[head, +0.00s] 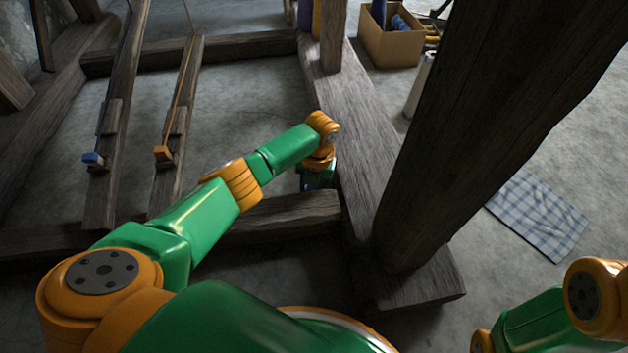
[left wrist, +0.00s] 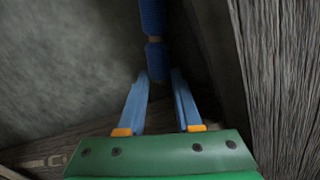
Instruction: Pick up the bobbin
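The bobbin (left wrist: 154,20) is a long blue thing in the left wrist view, with a brownish band partway along it. It reaches from the top edge down to just ahead of my left gripper (left wrist: 159,78). The gripper's two blue fingers stand apart, with the bobbin's near end by the gap between the tips. I cannot tell whether they touch it. In the head view my left wrist hangs down beside a thick floor beam, hiding the fingertips and the bobbin. My right arm shows at the lower right, but its gripper is out of view.
A rough loom beam (head: 362,130) runs close to the right of my left wrist. A thick post (head: 470,120) slants up beside it. Treadles (head: 180,130) lie at left. A cardboard box (head: 392,48), a white roll (head: 418,88) and a checked cloth (head: 538,214) lie beyond.

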